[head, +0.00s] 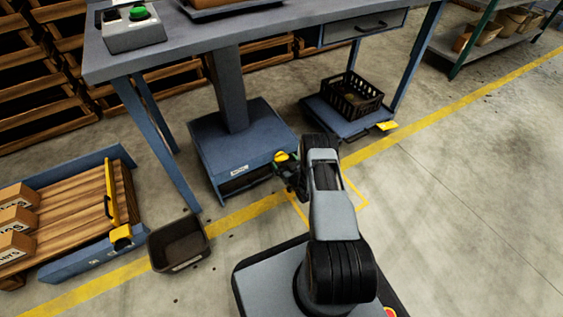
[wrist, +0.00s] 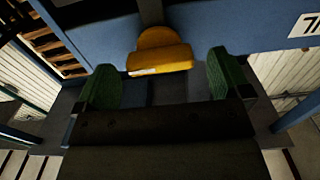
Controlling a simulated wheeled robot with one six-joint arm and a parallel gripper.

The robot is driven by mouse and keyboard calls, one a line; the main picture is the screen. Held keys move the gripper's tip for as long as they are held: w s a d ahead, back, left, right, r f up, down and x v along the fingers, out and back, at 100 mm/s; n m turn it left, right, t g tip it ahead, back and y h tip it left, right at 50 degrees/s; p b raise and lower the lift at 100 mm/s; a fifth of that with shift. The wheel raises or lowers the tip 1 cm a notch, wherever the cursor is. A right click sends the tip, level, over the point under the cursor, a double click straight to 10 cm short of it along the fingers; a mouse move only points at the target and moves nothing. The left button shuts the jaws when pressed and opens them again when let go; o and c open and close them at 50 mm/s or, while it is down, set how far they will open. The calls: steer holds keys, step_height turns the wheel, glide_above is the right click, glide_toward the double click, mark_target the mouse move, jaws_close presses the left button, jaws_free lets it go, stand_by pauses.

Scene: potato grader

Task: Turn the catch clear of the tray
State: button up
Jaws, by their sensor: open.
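The yellow catch (head: 281,156) sits at the right side of the blue base box (head: 215,150) under the table. In the wrist view the catch (wrist: 158,52) is a rounded yellow piece against a blue face, ahead of and between my green finger pads. My gripper (wrist: 165,78) is open, with one pad on each side of the catch's line and a visible gap to each. In the head view my gripper (head: 290,172) is beside the box, partly hidden by my arm. A dark slot shows low in the box front; I cannot tell the tray inside it.
A black crate (head: 352,97) stands on a low blue platform with another yellow piece (head: 387,126) at its edge. A dark bin (head: 179,243) lies on the floor to the left. A blue table leg (head: 158,145) stands left of the box.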

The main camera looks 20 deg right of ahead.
steer(key=shift+w+a+b, duration=0.15)
steer(key=shift+w+b, duration=0.15)
steer(key=shift+w, duration=0.95)
steer(key=shift+c, duration=0.4)
steer(key=c, duration=1.2)
steer(key=shift+s, duration=0.15)
